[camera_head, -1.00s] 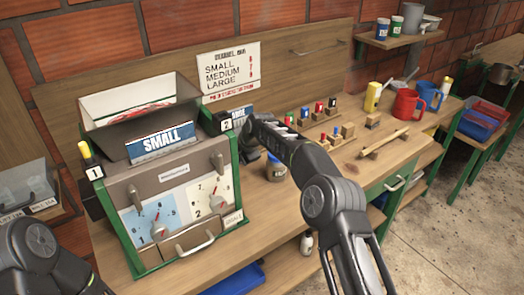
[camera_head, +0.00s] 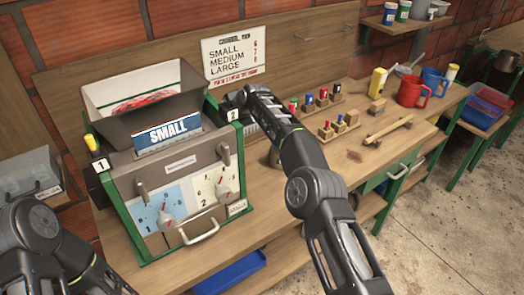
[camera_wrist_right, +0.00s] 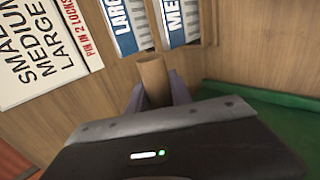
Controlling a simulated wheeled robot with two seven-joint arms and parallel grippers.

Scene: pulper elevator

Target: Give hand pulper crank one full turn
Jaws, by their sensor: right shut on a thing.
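The pulper (camera_head: 190,165) is a boxy machine with a green frame, a hopper and a blue SMALL plate (camera_head: 168,134), standing on the bench at left. My right arm reaches to its right side, where my right gripper (camera_head: 236,100) is near the top right corner. In the right wrist view, my right gripper (camera_wrist_right: 158,92) is shut around a brown cylindrical handle (camera_wrist_right: 153,76), which looks like the crank grip. The crank arm and shaft are hidden. My left arm is at lower left, with its gripper out of view.
Blue LARGE (camera_wrist_right: 122,25) and MEDIUM plates (camera_wrist_right: 175,20) are close beyond the handle. A size sign (camera_head: 235,60) is on the back board. Small colored pieces (camera_head: 325,103), a red mug (camera_head: 412,92) and a yellow container (camera_head: 377,82) stand to the right on the bench.

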